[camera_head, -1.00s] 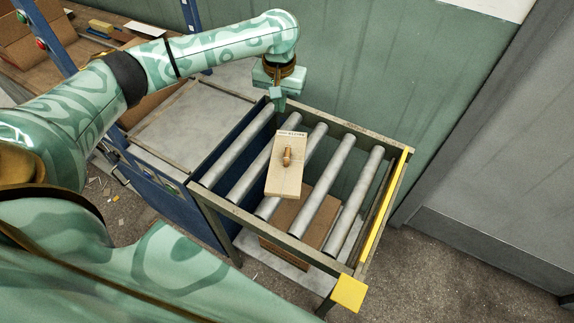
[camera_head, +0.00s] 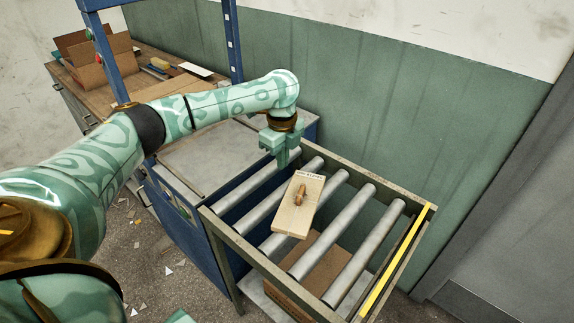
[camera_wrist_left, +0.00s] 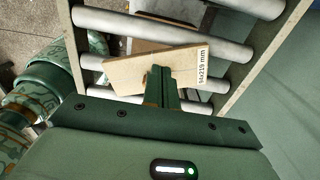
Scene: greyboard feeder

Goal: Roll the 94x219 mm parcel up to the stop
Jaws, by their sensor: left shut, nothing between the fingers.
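The tan parcel (camera_head: 297,212) lies flat and slightly skewed across the middle rollers, with a small brown piece on its top. In the left wrist view the parcel (camera_wrist_left: 150,72) shows a printed label reading 94x219 mm at its right end. The stop appears to be the yellow-striped end bar (camera_head: 394,263) at the right end of the rollers, well apart from the parcel. My left gripper (camera_head: 282,163) is shut and empty, just behind and left of the parcel's labelled end; its fingers (camera_wrist_left: 162,78) overlap the parcel in the left wrist view, contact unclear.
The roller frame has raised side rails (camera_head: 270,262). Bare rollers (camera_head: 367,250) lie between the parcel and the end bar. A brown carton (camera_head: 305,270) sits below the rollers. A green wall (camera_head: 400,110) stands behind; a bench with boxes (camera_head: 105,60) is at the back left.

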